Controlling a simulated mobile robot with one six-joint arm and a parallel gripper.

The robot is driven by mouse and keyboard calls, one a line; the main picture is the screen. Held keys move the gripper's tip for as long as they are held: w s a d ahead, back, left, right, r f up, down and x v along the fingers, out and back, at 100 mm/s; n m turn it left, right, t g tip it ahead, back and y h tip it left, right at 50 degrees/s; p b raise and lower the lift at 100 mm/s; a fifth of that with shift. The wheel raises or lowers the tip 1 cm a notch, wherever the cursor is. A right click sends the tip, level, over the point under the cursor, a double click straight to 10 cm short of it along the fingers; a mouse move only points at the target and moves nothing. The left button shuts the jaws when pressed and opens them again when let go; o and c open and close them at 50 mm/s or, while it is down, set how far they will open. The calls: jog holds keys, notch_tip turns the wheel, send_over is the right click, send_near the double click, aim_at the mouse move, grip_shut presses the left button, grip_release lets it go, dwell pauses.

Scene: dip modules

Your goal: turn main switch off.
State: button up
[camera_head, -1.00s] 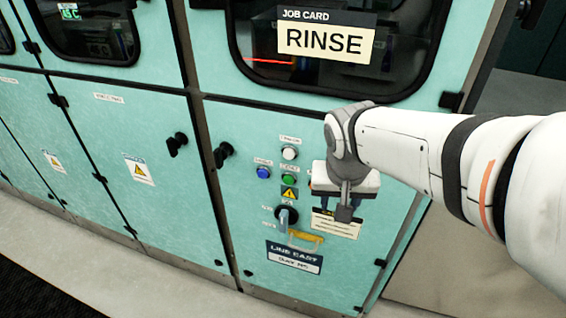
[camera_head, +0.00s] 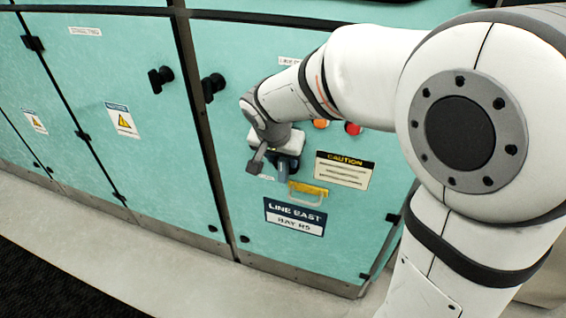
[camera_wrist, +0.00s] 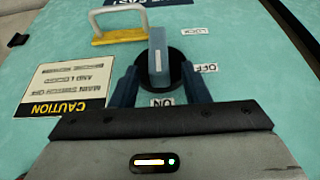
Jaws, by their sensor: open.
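The main switch, a blue-grey rotary handle (camera_wrist: 158,68) on a round black base, is between my gripper's fingers in the wrist view. The handle lies in line with the ON label (camera_wrist: 162,102); the OFF label (camera_wrist: 210,68) is to its right. My gripper (camera_wrist: 160,82) is open, one blue finger on each side of the handle, with no clear grip on it. In the head view my gripper (camera_head: 284,169) is at the panel and largely covers the switch. Whether the fingers touch the handle cannot be told.
A yellow hasp with a pale loop (camera_head: 307,190) is close by the switch. A CAUTION plate (camera_head: 344,170) and LINE EAST sign (camera_head: 294,217) are on the same teal door. Orange (camera_head: 320,124) and red (camera_head: 353,128) indicators show below my arm. Black door knobs (camera_head: 212,87) stick out to the left.

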jog(key=shift+x, duration=1.1)
jog(key=shift+c, duration=0.2)
grip_shut()
